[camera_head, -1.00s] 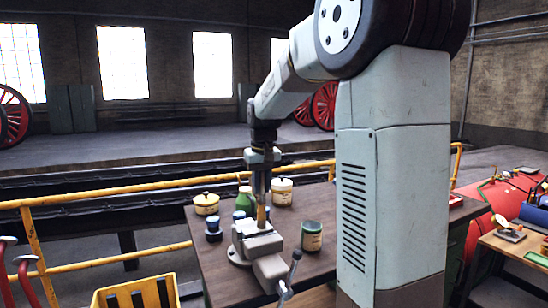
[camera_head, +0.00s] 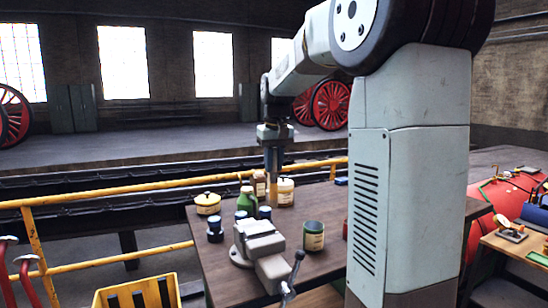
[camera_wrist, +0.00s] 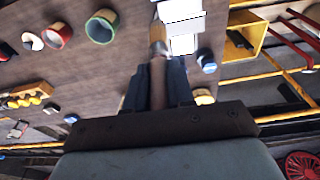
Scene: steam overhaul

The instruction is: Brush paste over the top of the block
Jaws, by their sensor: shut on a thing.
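My gripper (camera_head: 274,160) is shut on a brush (camera_head: 273,188) and holds it pointing down above the workbench, behind the vise (camera_head: 258,240) in the head view. In the wrist view the brush (camera_wrist: 157,36) sticks out between the fingers (camera_wrist: 158,82), its end beside a pale grey block-like shape (camera_wrist: 183,12) at the vise. I cannot tell the block apart from the vise jaws, nor whether paste is on it. An open green tin with a cream label (camera_head: 313,236) stands right of the vise; its open mouth shows in the wrist view (camera_wrist: 101,27).
Two cream tins (camera_head: 207,204) (camera_head: 285,192), a green bottle (camera_head: 247,201) and small dark jars (camera_head: 214,229) stand near the vise.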

